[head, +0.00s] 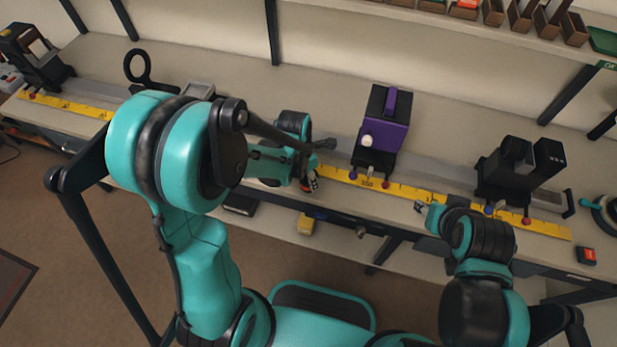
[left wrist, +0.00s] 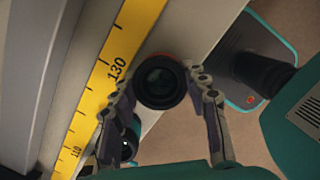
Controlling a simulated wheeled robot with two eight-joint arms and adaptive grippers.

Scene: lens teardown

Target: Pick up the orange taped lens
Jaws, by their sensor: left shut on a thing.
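The orange taped lens (left wrist: 160,82) is a dark round lens with a bit of orange-red showing at its upper edge. In the left wrist view it sits between the two fingertips of my left gripper (left wrist: 163,92), which is shut on it. In the head view my left gripper (head: 311,180) is at the front edge of the bench, just below the yellow scale; the lens there is small and mostly hidden by the fingers. My right gripper (head: 420,208) is near the scale, right of the purple device, and too small to tell whether it is open.
The yellow scale (head: 405,192) runs along a rail on the bench. A purple and black device (head: 388,130) and a black device (head: 515,170) stand on the rail. Another dark round part (left wrist: 129,140) lies beside the left finger. A black ring stand (head: 139,68) is at back left.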

